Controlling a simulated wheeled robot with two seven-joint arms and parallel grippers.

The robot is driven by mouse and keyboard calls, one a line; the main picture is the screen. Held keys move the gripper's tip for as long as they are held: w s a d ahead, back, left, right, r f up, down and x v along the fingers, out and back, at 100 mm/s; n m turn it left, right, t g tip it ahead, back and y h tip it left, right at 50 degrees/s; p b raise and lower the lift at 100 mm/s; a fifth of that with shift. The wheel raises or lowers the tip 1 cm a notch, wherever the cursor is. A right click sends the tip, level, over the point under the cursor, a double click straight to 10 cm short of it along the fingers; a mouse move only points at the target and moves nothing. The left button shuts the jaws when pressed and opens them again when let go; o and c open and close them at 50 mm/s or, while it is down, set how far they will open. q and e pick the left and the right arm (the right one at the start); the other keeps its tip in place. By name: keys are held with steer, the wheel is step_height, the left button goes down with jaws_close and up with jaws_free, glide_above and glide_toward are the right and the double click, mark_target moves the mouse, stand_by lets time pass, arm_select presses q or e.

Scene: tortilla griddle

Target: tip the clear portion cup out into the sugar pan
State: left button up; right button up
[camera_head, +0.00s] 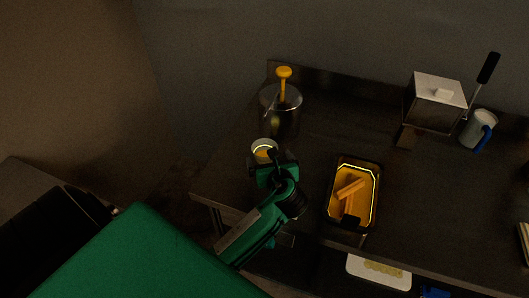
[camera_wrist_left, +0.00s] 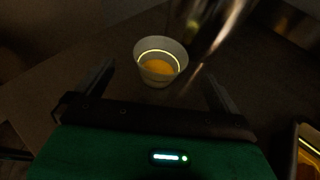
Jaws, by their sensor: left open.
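The clear portion cup (camera_head: 264,146) stands upright near the left end of the counter, with something orange-yellow low inside it. In the left wrist view the cup (camera_wrist_left: 161,52) is ahead, between the two spread fingers. My left gripper (camera_head: 267,160) is open, just in front of the cup, and no finger clearly touches it. The likely sugar pan (camera_head: 330,192) is a dark rectangular pan to the right of my gripper. It has an orange-lit inside and a few tan sticks in it. A corner of it shows in the left wrist view (camera_wrist_left: 298,150). My right gripper is not in view.
A metal pot (camera_head: 280,120) with a yellow-handled tool (camera_head: 284,76) stands close behind the cup. A steel box (camera_head: 437,101) and a blue-handled mug (camera_head: 481,128) stand at the back right. A white tray (camera_head: 360,272) is below the counter's front edge.

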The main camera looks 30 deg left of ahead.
mark_target(265, 153)
arm_select(q)
steer(key=shift+w+a, duration=0.35)
steer(key=shift+w, duration=0.05)
steer(key=p+x, duration=0.1)
steer(key=x, duration=0.3)
steer(key=shift+w+a+f, duration=0.15)
steer(key=shift+c, duration=0.2)
steer(key=c, duration=1)
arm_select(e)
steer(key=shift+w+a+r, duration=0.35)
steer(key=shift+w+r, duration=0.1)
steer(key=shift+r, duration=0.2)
